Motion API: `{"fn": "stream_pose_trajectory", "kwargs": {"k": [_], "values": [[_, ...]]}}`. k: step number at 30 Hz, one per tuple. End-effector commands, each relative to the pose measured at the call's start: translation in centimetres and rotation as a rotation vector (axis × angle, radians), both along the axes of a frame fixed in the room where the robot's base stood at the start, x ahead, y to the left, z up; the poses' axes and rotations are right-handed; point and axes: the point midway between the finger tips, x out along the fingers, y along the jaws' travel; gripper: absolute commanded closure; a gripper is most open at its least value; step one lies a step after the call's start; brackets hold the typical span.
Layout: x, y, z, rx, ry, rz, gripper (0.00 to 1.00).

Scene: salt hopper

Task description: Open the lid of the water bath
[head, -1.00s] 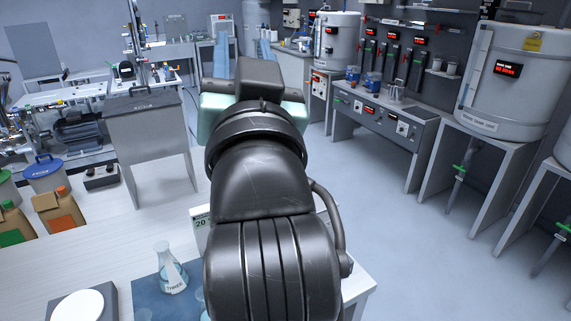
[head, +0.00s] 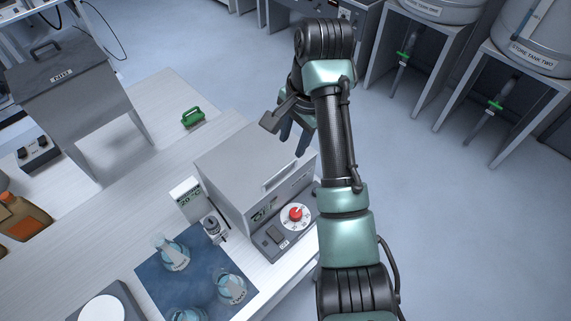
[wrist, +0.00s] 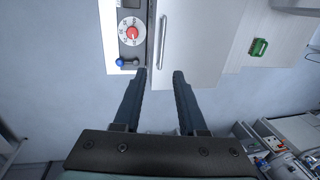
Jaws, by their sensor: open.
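The water bath (head: 225,165) is a grey box on the white bench, with its flat lid shut. A pale bar handle (head: 281,176) runs along the lid's front edge; the handle also shows in the wrist view (wrist: 162,42). The front panel has a red knob (head: 295,213). My gripper (head: 294,138) is open and empty, over the far right end of the bath. In the wrist view my gripper (wrist: 159,73) has its two fingers apart, pointing towards the near end of the handle. I cannot tell the gap in depth.
A display reading 20 °C (head: 188,197) and several flasks on a blue mat (head: 150,281) stand beside the bath. A green-handled item (head: 193,116) lies behind it. A grey hopper (head: 72,90) stands at the left. Open floor lies to the right.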

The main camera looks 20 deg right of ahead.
Motion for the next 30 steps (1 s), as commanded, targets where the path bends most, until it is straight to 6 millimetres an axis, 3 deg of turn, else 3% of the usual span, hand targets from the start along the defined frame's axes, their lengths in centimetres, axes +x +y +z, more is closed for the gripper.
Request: {"fn": "stream_pose_trajectory", "kwargs": {"k": [4,15,28,30], "values": [[0.5,0.3,-3.4,0.002,0.004,0.003,0.59],[1.8,0.7,-9.2,-0.001,0.000,0.003,0.59],[2.0,0.8,-10.5,-0.002,-0.003,0.004,0.59],[2.0,0.8,-10.4,-0.002,-0.003,0.004,0.68]]}}
